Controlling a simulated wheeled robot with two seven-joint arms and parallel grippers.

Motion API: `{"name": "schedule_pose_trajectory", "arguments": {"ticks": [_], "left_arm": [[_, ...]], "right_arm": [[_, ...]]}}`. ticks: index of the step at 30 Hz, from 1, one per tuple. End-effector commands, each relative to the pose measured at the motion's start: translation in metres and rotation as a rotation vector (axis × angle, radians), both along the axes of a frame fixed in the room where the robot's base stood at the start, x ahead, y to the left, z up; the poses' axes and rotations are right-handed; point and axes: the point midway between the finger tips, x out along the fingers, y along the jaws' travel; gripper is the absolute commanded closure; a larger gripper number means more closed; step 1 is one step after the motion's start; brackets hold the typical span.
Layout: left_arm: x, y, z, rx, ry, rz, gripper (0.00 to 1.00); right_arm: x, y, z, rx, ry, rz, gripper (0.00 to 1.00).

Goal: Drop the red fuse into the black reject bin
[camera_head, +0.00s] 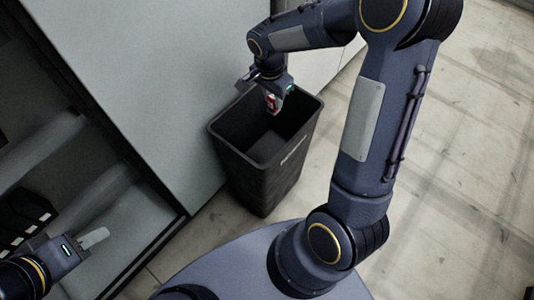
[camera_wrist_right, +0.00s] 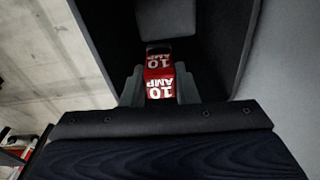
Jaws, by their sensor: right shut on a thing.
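The red fuse (camera_wrist_right: 158,72), marked "10 AMP" in white, is held between the two fingers of my right gripper (camera_wrist_right: 160,88) in the right wrist view. The black reject bin (camera_head: 265,163) stands upright on the floor, open at the top. My right gripper and the fuse are over the bin's opening, near its back rim. The bin's dark inside also shows behind the fuse in the wrist view. My left gripper (camera_head: 95,238) is at the lower left, away from the bin; its fingers are seen edge-on.
A grey cabinet panel (camera_head: 140,80) stands directly left of the bin. An open cabinet bay with dark boxes (camera_head: 22,215) lies at the far left. The concrete floor (camera_head: 465,130) to the right is clear.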

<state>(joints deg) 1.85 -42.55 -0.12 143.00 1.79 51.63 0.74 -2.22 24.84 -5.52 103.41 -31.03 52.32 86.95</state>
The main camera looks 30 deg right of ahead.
Motion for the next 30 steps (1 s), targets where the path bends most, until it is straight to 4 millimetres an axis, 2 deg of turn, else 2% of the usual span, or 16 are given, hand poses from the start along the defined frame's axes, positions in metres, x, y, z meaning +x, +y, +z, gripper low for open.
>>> {"name": "schedule_pose_trajectory", "arguments": {"ticks": [1,9,20,21,26,30], "left_arm": [[0.000,0.000,-0.009,0.000,0.000,0.000,0.64],[0.000,0.000,-0.032,0.000,0.001,0.000,0.64],[0.000,0.000,-0.033,0.000,0.000,0.000,0.64],[0.000,0.000,-0.033,0.000,0.001,0.000,0.64],[0.000,0.000,-0.033,0.000,0.001,0.000,0.64],[0.000,0.000,-0.033,0.000,0.000,0.000,0.64]], "right_arm": [[0.000,0.000,-0.011,0.001,0.001,0.000,0.97],[0.000,0.000,-0.041,0.000,0.001,0.002,0.97],[0.000,0.000,-0.044,0.000,0.000,0.002,0.97],[0.000,0.000,-0.044,0.000,0.000,0.002,0.68],[0.000,0.000,-0.044,0.000,0.000,0.002,0.48],[0.000,0.000,-0.044,0.000,0.000,0.002,0.48]]}}
